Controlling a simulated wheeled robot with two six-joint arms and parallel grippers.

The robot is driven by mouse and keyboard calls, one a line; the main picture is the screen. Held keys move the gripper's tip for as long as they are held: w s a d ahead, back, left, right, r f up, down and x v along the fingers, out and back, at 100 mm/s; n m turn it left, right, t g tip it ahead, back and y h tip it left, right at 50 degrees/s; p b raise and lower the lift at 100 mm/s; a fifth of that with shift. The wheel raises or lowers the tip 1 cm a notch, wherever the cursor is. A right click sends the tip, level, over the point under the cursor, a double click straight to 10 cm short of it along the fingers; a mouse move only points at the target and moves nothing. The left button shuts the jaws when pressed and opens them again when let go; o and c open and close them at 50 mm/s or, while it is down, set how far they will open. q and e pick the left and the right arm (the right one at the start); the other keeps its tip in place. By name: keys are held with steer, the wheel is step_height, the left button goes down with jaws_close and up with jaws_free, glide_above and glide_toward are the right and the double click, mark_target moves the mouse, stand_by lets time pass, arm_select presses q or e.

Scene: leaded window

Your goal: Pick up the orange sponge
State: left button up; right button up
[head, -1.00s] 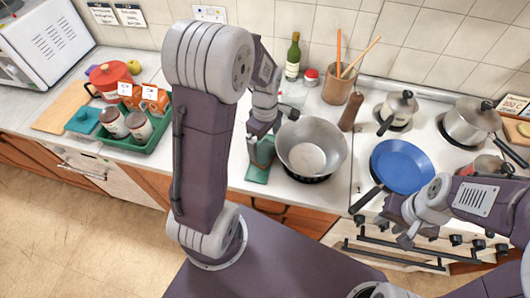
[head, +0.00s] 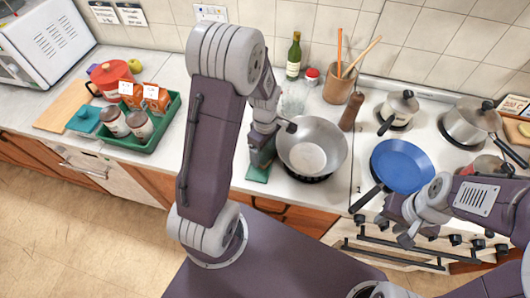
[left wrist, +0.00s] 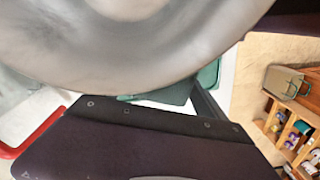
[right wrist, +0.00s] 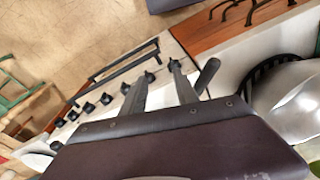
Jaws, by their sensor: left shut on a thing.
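I cannot make out the orange sponge in any view. My left gripper (head: 260,162) points down at the counter just left of the steel wok (head: 312,147), at a small green thing (head: 257,174). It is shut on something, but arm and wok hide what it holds. In the left wrist view the wok (left wrist: 130,50) covers most of the jaws. Part of the green thing (left wrist: 172,94) shows below its rim, by one dark finger. My right gripper (head: 405,240) is in front of the stove; in the right wrist view its fingers (right wrist: 163,88) are apart and empty.
A blue frying pan (head: 402,166), pots and a stove (head: 360,205) lie to the right. A wooden utensil pot (head: 340,88) and a green bottle (head: 293,56) stand behind the wok. A green tray (head: 150,143) holds jars and orange packets at the left.

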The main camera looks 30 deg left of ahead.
arm_select(q)
steer(key=shift+w+r, duration=0.1)
steer(key=shift+r, duration=0.25)
steer(key=r, duration=0.2)
steer(key=shift+a+r, duration=0.25)
steer(key=shift+r, duration=0.15)
steer(key=s+a+b, duration=0.1)
steer(key=a, duration=0.4)
steer(key=s+a+b, duration=0.1)
steer(key=s+a, duration=0.1)
steer(key=a, duration=0.4)
steer(key=s+a+b, duration=0.1)
steer(key=a, duration=0.5)
steer(key=shift+s, duration=0.2)
